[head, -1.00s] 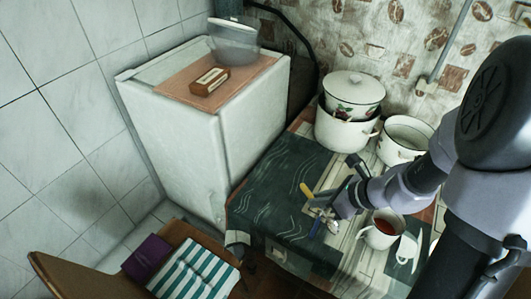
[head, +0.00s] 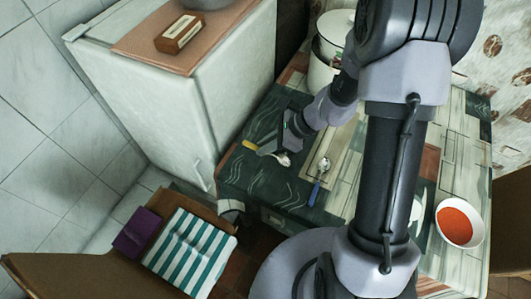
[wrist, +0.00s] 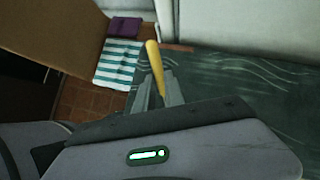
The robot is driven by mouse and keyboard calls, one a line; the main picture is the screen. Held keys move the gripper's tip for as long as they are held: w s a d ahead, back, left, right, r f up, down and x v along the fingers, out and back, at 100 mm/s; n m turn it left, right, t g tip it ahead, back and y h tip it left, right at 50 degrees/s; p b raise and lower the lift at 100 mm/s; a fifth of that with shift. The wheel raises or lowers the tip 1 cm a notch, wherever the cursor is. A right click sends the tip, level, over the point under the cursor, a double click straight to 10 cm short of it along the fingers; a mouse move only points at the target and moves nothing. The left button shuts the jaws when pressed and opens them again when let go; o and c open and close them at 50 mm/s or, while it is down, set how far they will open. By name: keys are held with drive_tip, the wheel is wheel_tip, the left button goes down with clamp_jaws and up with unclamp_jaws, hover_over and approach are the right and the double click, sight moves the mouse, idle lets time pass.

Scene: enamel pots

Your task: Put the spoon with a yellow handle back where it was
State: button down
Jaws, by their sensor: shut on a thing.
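The spoon with a yellow handle (head: 250,145) is between the fingers of my gripper (head: 268,150), over the left part of the dark green table cloth. Its handle points left and its metal bowl (head: 283,159) shows on the right side of the fingers. In the wrist view the yellow handle (wrist: 154,62) sticks out past my shut gripper (wrist: 160,88). I cannot tell whether the spoon touches the cloth. A second spoon, with a blue handle (head: 315,194), lies on the table to the right, apart from my gripper.
A white pot (head: 322,68) stands at the back, partly hidden by my arm. A white bowl of red food (head: 459,222) is at the right. A white fridge (head: 200,105) borders the table's left. A chair with a striped towel (head: 190,250) stands in front.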

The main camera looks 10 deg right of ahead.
sight(283, 160)
wheel_tip(283, 160, down, 3)
drive_tip(key=shift+w+f+b, duration=0.1)
drive_tip(key=shift+f+b, duration=0.05)
drive_tip(key=shift+b, duration=0.65)
drive_tip(key=shift+f, duration=0.2)
drive_tip(key=c, duration=1.4)
unclamp_jaws()
drive_tip(key=shift+c, duration=0.2)
